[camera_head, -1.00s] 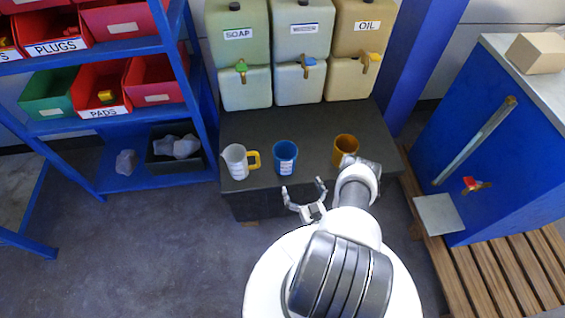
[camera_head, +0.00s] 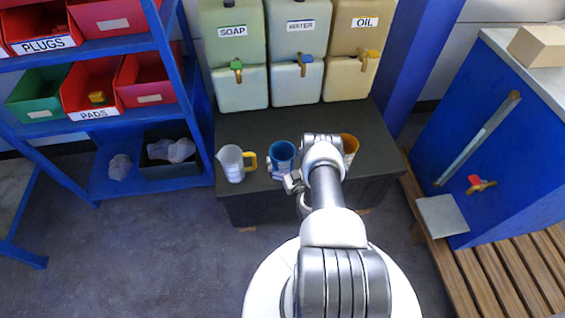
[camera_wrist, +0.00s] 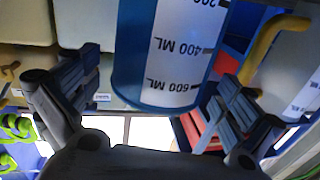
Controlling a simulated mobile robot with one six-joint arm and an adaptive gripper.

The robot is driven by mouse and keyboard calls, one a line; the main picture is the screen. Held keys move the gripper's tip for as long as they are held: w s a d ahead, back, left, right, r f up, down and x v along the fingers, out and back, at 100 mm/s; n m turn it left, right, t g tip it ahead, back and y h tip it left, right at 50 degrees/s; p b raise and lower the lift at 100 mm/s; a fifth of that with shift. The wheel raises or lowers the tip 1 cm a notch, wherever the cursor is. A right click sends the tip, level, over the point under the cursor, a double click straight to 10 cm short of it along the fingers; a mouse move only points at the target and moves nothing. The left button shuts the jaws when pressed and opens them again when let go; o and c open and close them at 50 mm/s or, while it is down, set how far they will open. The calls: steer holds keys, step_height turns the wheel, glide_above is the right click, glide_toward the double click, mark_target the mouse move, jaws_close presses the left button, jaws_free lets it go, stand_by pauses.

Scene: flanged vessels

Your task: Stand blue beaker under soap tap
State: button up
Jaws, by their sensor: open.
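The blue beaker (camera_head: 282,153) stands upright on the dark bench, in front of the water tank and right of the white jug. In the wrist view the blue beaker (camera_wrist: 170,50) fills the middle, with a white scale strip marked in ML. My gripper (camera_head: 290,180) is at the beaker's near side, partly hidden by my wrist. In the wrist view my gripper (camera_wrist: 155,85) is open, one finger on each side of the beaker, with gaps still showing. The soap tap (camera_head: 237,68) has a green top and sits on the front of the SOAP tank (camera_head: 236,88), left of and behind the beaker.
A white jug (camera_head: 231,163) with a yellow handle stands close left of the beaker; its handle (camera_wrist: 265,45) shows in the wrist view. An orange cup (camera_head: 350,146) stands to the right, partly behind my arm. The bench (camera_head: 240,125) is clear below the SOAP tank.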

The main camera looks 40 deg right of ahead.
steer(key=shift+x, duration=1.15)
steer(key=shift+c, duration=0.6)
steer(key=c, duration=1.2)
